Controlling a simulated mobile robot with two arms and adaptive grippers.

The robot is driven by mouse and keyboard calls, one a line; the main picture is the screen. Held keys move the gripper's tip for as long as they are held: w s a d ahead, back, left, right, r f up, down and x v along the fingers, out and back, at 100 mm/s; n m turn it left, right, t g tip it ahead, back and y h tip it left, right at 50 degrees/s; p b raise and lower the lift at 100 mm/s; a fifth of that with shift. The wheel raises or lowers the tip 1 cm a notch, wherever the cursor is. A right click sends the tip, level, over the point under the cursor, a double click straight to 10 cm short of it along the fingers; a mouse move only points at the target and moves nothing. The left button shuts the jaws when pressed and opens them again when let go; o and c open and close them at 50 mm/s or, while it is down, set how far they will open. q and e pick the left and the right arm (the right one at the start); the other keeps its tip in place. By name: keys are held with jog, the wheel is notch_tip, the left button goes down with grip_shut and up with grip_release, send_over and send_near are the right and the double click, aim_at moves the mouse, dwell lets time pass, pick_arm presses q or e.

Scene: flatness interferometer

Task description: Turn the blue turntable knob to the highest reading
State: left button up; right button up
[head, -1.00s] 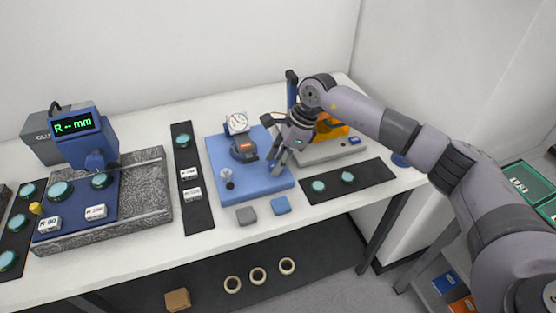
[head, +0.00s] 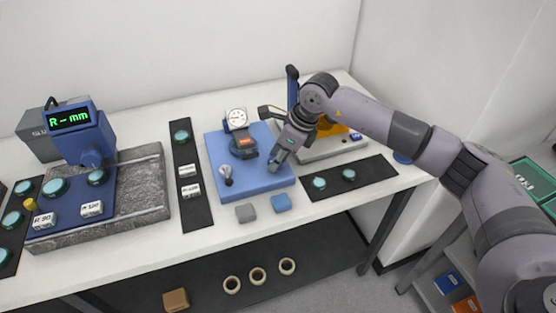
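A blue base plate (head: 258,184) on the bench carries a white dial gauge (head: 237,117) and a dark blue round turntable part (head: 243,146) with an orange label. A small grey post with a dark cap (head: 227,176) stands at the plate's left. My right gripper (head: 277,160) points down over the right side of the plate, just right of the turntable part. Its fingers look close together, but whether they hold a knob cannot be made out. No separate blue knob shows clearly; the gripper may hide it. The gauge needle is too small to read. My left gripper is out of view.
Left, a granite block (head: 151,190) carries a blue instrument whose display (head: 69,118) reads "R-- mm". A grey block (head: 245,213) and a blue block (head: 281,203) lie before the plate. Dark mats (head: 197,214) with teal discs flank it. A grey-orange device (head: 340,139) stands behind my gripper.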

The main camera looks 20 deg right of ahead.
jog(key=m+b, duration=0.1)
jog(key=m, duration=0.1)
jog(key=m+t+h+b, duration=0.1)
jog(key=m+b, duration=0.1)
jog(key=shift+s+a+f, duration=0.1)
jog(key=shift+a+f, duration=0.05)
jog(key=shift+m+t+h+b, duration=0.3)
jog(key=shift+m+h+b, duration=0.5)
jog(key=shift+m, duration=0.8)
jog(key=o, duration=1.1)
jog(key=shift+o, duration=0.2)
jog(key=shift+r, duration=0.25)
jog(key=v, duration=1.2)
jog(key=shift+f, duration=0.15)
